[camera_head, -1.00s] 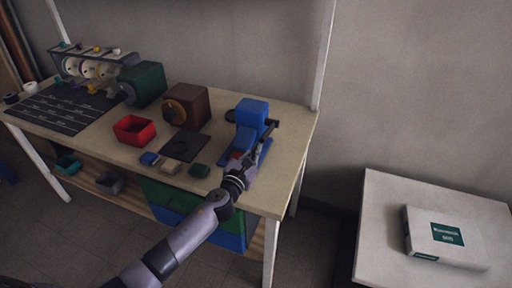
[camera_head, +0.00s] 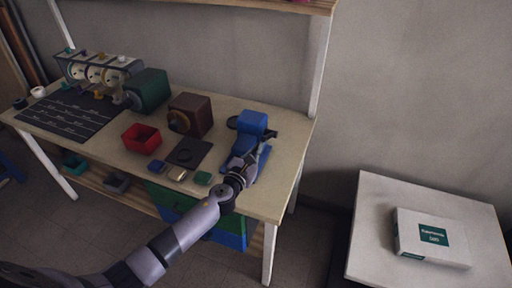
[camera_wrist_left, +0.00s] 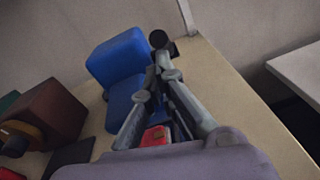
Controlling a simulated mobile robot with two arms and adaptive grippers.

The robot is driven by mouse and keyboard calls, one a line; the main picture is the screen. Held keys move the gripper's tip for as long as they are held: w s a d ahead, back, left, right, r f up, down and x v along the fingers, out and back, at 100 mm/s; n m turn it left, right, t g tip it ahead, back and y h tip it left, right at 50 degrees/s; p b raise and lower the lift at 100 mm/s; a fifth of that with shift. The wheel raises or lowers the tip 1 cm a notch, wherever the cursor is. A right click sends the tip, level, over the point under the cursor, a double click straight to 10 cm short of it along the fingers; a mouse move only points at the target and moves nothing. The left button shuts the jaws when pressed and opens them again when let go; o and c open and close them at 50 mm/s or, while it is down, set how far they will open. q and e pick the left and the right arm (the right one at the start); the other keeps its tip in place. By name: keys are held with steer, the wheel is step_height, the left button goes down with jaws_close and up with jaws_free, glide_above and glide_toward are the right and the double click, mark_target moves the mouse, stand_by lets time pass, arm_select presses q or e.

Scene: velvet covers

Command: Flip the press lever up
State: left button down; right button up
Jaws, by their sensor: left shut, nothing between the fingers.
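The blue press (camera_head: 252,122) stands at the right end of the workbench; it also shows in the wrist view (camera_wrist_left: 118,58). A dark lever (camera_head: 270,133) sticks out at its right side. In the wrist view a round black knob (camera_wrist_left: 158,39) shows just beyond my fingertips. My left gripper (camera_head: 250,143) is shut and empty, in front of the press and close to the lever. In the wrist view its fingertips (camera_wrist_left: 164,62) are near the knob; I cannot tell whether they touch. A red piece (camera_wrist_left: 156,135) shows below the fingers. My gripper hides part of the press's lower body.
A brown box machine (camera_head: 190,115), a green one (camera_head: 148,91) and a red bin (camera_head: 142,138) stand left of the press. Small colored pads (camera_head: 177,174) lie along the front edge. A white table with a boxed item (camera_head: 432,238) is at right.

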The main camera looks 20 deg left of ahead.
arm_select(q)
steer(key=w+r+p, duration=0.5)
steer(key=r, duration=0.3)
steer(key=shift+w, duration=0.3)
stand_by(0.5)
